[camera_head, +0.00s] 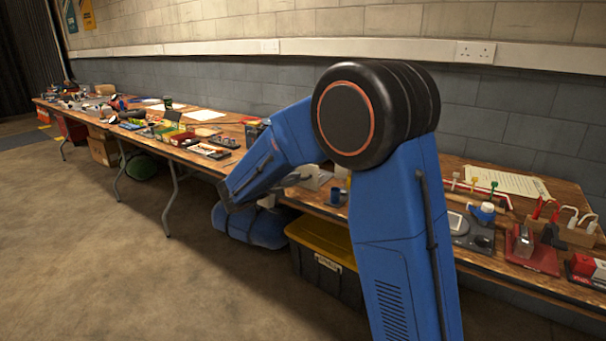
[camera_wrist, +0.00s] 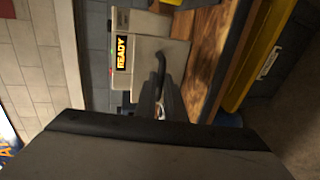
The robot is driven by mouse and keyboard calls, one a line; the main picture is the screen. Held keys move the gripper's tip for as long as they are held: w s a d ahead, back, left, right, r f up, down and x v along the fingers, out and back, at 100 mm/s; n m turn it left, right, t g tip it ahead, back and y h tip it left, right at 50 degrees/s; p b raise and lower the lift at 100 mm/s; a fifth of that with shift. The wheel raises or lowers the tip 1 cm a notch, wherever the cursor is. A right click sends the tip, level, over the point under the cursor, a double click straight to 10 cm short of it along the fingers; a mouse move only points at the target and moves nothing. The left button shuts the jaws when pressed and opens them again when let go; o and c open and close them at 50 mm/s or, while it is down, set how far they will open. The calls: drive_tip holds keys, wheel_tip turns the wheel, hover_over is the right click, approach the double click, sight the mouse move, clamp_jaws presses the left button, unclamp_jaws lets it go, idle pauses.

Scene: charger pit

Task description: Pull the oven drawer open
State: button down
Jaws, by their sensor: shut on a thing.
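The oven (camera_wrist: 145,22) is a light grey box with a black "READY" label, standing on the wooden table and turned on its side in the wrist view. Its drawer front (camera_wrist: 176,52) carries a dark curved handle (camera_wrist: 160,64). My gripper (camera_wrist: 160,98) is at the handle with its dark fingers shut on it. The fingertips partly cover the handle's end. How far the drawer stands out is hard to tell. In the head view a small pale part of the oven (camera_head: 315,179) shows beside my blue arm, which hides most of it.
The long wooden table (camera_head: 222,163) runs along the wall, crowded with tools and parts. A blue cup (camera_head: 336,196) stands near its front edge. Below are a black bin with a yellow lid (camera_head: 325,240) and a blue bag (camera_head: 250,226). The floor in front is clear.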

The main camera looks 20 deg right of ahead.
drive_tip(key=shift+f+v, duration=0.25)
drive_tip(key=shift+v, duration=0.85)
drive_tip(key=shift+a, duration=0.1)
drive_tip(key=c, duration=1.8)
unclamp_jaws()
drive_tip(key=shift+c, duration=0.2)
drive_tip(key=v, duration=1.7)
drive_tip(key=shift+a, duration=0.2)
drive_tip(key=shift+s, duration=0.1)
